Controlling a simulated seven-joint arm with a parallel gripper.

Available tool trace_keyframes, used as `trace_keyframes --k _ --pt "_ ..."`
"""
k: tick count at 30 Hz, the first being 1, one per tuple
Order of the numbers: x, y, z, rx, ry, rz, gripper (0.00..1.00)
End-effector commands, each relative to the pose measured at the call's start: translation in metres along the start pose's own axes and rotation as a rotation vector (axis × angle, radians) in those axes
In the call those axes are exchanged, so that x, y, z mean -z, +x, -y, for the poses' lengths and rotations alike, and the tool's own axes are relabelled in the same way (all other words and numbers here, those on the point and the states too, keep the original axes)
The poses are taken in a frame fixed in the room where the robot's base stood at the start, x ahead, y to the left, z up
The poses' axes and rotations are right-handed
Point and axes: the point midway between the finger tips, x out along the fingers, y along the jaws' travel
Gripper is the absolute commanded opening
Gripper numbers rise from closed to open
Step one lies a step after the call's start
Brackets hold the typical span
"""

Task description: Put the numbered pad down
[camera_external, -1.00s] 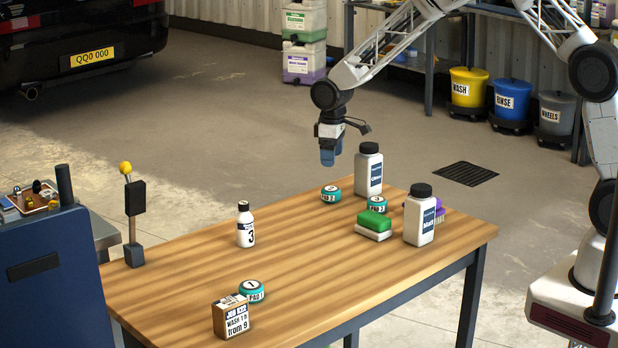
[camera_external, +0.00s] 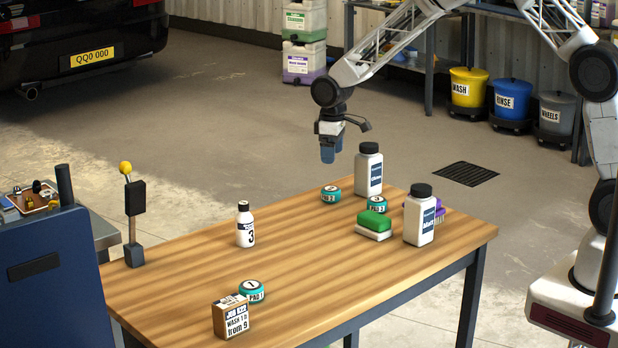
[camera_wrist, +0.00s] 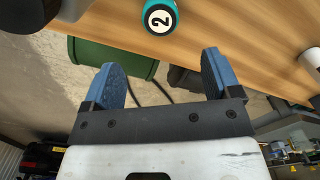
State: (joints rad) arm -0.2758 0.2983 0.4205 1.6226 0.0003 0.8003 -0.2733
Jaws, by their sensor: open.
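Three teal round pads stand on the wooden table. Pad 1 (camera_external: 253,290) is at the front left, behind the small card box. Pad 2 (camera_external: 330,195) is at the back edge; a teal pad with a 2 on its top (camera_wrist: 157,17) shows at the top of the wrist view. A third pad (camera_external: 377,205), its number too small to read surely, stands by the white bottles.
White bottles with dark caps (camera_external: 369,172) (camera_external: 420,217) stand at the table's right, with a green-topped sponge block (camera_external: 374,222) between. A small bottle marked 3 (camera_external: 246,226) stands left of middle. The card box (camera_external: 231,317) is at the front. The table's middle is clear.

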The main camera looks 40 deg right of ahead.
Motion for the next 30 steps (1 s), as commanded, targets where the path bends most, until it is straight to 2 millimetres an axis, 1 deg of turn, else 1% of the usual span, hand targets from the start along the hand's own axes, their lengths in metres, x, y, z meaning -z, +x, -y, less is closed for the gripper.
trace_keyframes --k 5,8,11,17,18,21,26,30 --pt "-0.007 -0.011 -0.002 -0.002 0.009 -0.005 0.83" --pt "-0.018 -0.025 -0.005 -0.003 0.021 -0.011 0.83" --pt "-0.033 -0.044 -0.008 -0.006 0.04 -0.019 0.83" --pt "-0.078 -0.09 -0.015 -0.012 0.089 -0.038 0.83" --pt "-0.088 -0.1 -0.016 -0.013 0.1 -0.042 0.83" --pt "-0.113 -0.122 -0.018 -0.016 0.128 -0.052 0.83" --pt "-0.155 -0.154 -0.019 -0.022 0.169 -0.07 0.83" --pt "-0.193 -0.179 -0.018 -0.027 0.206 -0.084 0.83"
